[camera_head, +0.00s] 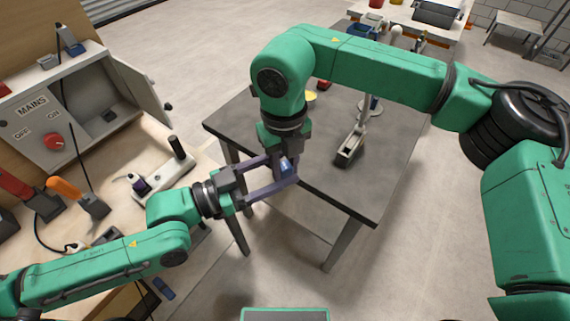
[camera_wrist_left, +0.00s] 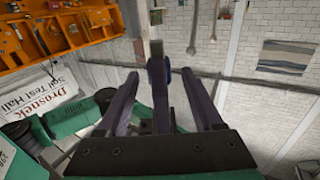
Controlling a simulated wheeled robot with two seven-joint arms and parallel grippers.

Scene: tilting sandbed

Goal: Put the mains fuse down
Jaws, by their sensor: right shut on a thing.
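My right gripper (camera_head: 284,160) points down over the near left edge of the grey table. It is shut on a small blue-grey piece, which I take to be the mains fuse (camera_head: 287,168); the jaws hide much of it. My left gripper (camera_head: 275,172) comes in from the left, its two purple fingers spread apart on either side of the right gripper's tips and the fuse. In the left wrist view, the left fingers (camera_wrist_left: 165,105) stand open, with a dark upright shape and a blue edge between them. I cannot tell whether they touch.
The MAINS box (camera_head: 45,125) has its door (camera_head: 140,90) open, with a red switch (camera_head: 53,141). A white base with a black handle (camera_head: 176,146) lies on the left bench. The grey table (camera_head: 325,190) carries a lamp-like stand (camera_head: 352,143); its near right part is clear.

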